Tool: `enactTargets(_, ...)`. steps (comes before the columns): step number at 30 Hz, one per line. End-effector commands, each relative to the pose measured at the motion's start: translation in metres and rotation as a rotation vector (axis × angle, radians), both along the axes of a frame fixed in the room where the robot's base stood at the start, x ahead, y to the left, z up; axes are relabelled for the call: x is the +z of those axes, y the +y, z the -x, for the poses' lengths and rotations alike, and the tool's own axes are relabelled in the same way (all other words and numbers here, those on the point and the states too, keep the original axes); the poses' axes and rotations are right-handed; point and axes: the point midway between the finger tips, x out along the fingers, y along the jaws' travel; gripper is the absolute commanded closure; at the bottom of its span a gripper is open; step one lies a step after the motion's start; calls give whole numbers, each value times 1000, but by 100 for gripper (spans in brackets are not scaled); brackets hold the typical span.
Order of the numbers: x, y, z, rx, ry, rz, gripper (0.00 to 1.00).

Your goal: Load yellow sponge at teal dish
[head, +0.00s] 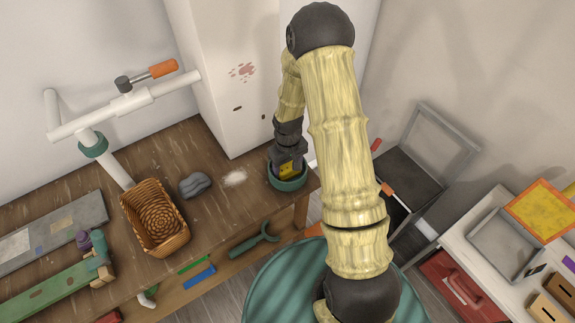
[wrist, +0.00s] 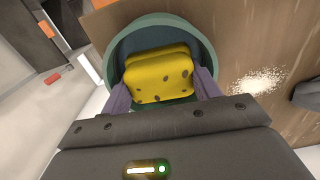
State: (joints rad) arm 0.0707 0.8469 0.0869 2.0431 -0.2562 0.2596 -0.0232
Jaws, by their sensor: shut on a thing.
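The yellow sponge (wrist: 158,78) with dark spots is between the two purple fingers of my gripper (wrist: 162,92), which is shut on it. The sponge is inside the rim of the teal dish (wrist: 205,42) in the wrist view. In the head view the dish (head: 288,184) stands on the wooden table near its right corner, with my gripper (head: 287,168) right above it and the sponge (head: 286,171) showing at the fingers. I cannot tell whether the sponge touches the dish floor.
White powder (head: 234,178), a grey stone (head: 195,185) and a wicker basket (head: 155,218) are to the left of the dish. A white pillar (head: 225,75) stands close behind. White pipework (head: 120,105) is at the left. A white shelf with trays (head: 505,245) is at the right.

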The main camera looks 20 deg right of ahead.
Motion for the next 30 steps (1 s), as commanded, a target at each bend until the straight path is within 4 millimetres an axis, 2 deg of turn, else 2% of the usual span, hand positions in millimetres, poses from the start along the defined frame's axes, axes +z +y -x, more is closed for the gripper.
enactTargets(7,2,0,2,0,5,0,57)
enactTargets(30,54,0,1,0,2,0,57)
